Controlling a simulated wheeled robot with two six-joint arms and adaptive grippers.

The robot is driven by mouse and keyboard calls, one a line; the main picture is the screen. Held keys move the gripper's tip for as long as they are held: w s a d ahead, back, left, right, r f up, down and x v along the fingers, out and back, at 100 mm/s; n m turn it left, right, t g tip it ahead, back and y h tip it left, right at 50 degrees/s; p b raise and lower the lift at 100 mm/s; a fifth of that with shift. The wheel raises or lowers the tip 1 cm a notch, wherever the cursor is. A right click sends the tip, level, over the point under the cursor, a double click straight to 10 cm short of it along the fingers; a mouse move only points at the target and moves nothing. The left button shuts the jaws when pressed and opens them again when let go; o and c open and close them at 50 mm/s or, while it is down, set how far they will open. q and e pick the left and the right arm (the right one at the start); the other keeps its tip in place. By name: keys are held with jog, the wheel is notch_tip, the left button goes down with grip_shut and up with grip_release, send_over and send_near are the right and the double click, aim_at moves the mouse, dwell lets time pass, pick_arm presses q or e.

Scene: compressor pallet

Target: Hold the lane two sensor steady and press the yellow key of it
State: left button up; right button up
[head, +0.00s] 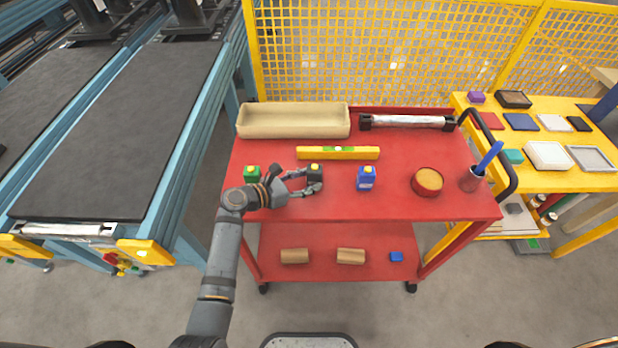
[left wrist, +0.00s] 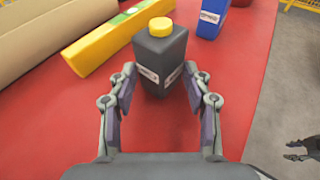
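A black box-shaped sensor (head: 315,173) with a yellow key on top stands upright on the red cart top. It also shows in the left wrist view (left wrist: 160,60), with a white label too small to read. My left gripper (head: 304,182) is open, with its fingertips on either side of the black sensor's near part. Red surface shows between the fingers and the sensor's base. A green sensor (head: 252,173) stands to the left and a blue sensor (head: 366,178) to the right, each with a yellow key. My right gripper (left wrist: 292,150) shows small and open in the left wrist view.
A yellow level (head: 338,153) lies behind the sensors, with a beige tray (head: 294,121) further back. The cart's front middle is clear.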

pick_arm(q)
jog(key=shift+c, duration=0.4)
jog(key=c, duration=0.6)
pick_arm(e)
grip_shut()
dwell(1.0)
